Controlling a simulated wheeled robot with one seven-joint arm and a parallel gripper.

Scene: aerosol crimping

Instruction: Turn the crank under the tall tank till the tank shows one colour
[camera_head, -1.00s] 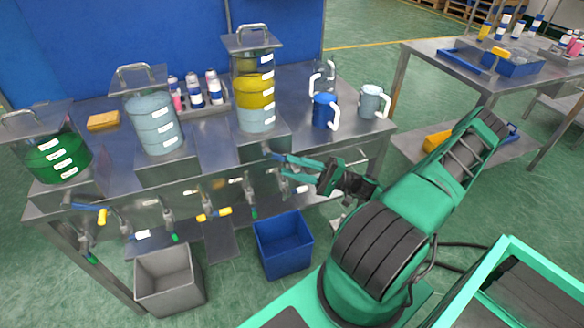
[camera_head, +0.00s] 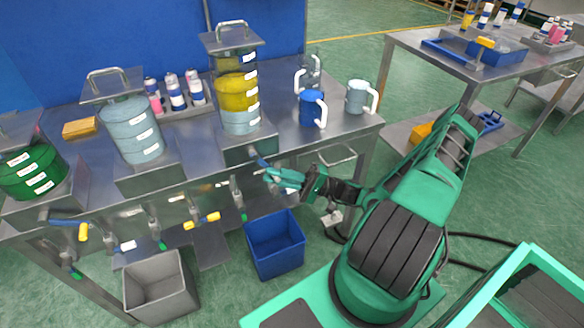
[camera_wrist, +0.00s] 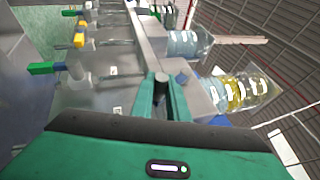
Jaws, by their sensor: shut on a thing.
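The tall tank (camera_head: 237,92) stands on the bench at its front edge. My gripper (camera_head: 268,173) is in front of the bench, below this tank. In the wrist view its green fingers (camera_wrist: 161,98) are shut on a dark round crank handle (camera_wrist: 161,79). A blue part of the crank (camera_head: 258,162) shows just beyond the fingertips; the rest is hidden.
A pale-blue tank (camera_head: 132,128) and a green tank (camera_head: 32,172) stand to the left. Taps with coloured handles (camera_head: 208,220) hang under the bench. A blue bin (camera_head: 275,245) and a grey bin (camera_head: 160,287) stand on the floor below. Mugs (camera_head: 312,108) stand to the right.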

